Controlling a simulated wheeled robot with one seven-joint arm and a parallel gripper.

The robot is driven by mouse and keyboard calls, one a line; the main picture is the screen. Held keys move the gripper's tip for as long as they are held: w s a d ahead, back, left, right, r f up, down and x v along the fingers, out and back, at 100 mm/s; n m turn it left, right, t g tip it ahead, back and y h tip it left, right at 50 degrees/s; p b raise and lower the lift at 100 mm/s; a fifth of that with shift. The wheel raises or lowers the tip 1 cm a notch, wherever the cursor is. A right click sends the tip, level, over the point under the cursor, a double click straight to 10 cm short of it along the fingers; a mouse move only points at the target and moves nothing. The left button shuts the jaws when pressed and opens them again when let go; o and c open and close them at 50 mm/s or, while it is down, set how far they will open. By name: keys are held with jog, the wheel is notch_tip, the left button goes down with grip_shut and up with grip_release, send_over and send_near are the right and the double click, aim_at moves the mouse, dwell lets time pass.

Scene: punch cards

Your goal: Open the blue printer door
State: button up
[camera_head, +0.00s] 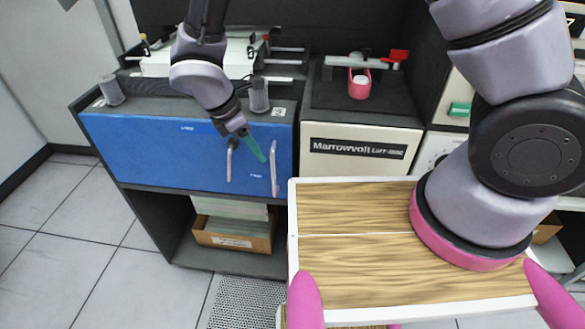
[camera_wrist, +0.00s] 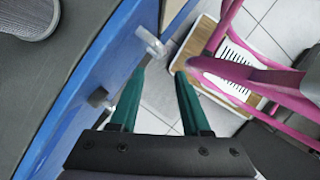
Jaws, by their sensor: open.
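The blue printer door (camera_head: 150,150) looks closed on the front of the dark cabinet at the left in the head view. Two upright silver handle bars stand out near its right end, a left bar (camera_head: 229,162) and a right bar (camera_head: 274,168). My gripper (camera_head: 255,150) is in front of the door's upper right part, between the bars in the picture. In the wrist view, the door (camera_wrist: 100,55) runs diagonally at left. My open gripper (camera_wrist: 162,74) has empty green fingers. A pale handle piece (camera_wrist: 152,42) lies just beyond the left fingertip; contact cannot be told.
A cream Marrowvolt unit (camera_head: 360,150) stands right of the door. Grey cylinders, including one (camera_head: 259,94), stand on the cabinet top. A cardboard box (camera_head: 235,235) sits on the shelf below. Tiled floor (camera_head: 70,240) is clear at left.

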jog(key=x, duration=1.1)
grip_shut()
dwell(1.2)
